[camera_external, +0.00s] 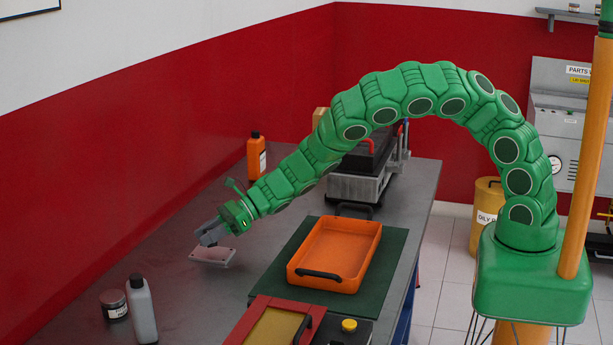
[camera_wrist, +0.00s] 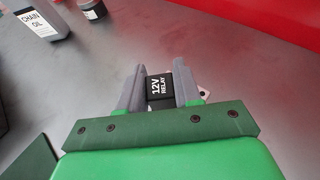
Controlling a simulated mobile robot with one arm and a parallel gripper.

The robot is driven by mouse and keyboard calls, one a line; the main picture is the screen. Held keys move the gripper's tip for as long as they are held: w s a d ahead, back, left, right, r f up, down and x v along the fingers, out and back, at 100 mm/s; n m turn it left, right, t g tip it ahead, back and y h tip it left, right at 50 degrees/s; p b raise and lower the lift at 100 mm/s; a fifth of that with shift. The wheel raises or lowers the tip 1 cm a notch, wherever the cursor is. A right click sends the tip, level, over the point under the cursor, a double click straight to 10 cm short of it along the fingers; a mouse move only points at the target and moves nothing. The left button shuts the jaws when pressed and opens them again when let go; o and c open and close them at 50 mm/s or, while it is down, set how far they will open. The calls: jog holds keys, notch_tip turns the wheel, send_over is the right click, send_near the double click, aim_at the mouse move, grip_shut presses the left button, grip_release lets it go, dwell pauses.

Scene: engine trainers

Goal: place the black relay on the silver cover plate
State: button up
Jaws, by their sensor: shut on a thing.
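My gripper (camera_external: 208,238) is at the end of my green arm, low over the left part of the grey bench. In the wrist view my gripper (camera_wrist: 160,92) is shut on the black relay (camera_wrist: 160,86), which is marked "12V RELAY" and sits between the two grey fingers. The silver cover plate (camera_external: 214,259) lies on the bench right below the fingers in the external view. In the wrist view only a small corner of the cover plate (camera_wrist: 205,92) shows beside the right finger. The relay is hidden in the external view, and I cannot tell whether it touches the plate.
An orange tray (camera_external: 298,277) on a green mat (camera_external: 393,249) is right of the plate. A grey bottle (camera_external: 143,311) and a dark jar (camera_external: 114,305) stand at the near left. An orange bottle (camera_external: 256,158) stands farther back. Bare bench surrounds the plate.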

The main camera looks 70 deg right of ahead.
jog(key=shift+f, duration=1)
jog(key=shift+f, duration=0.1)
jog(key=o, duration=1)
jog(key=shift+v, duration=6.05)
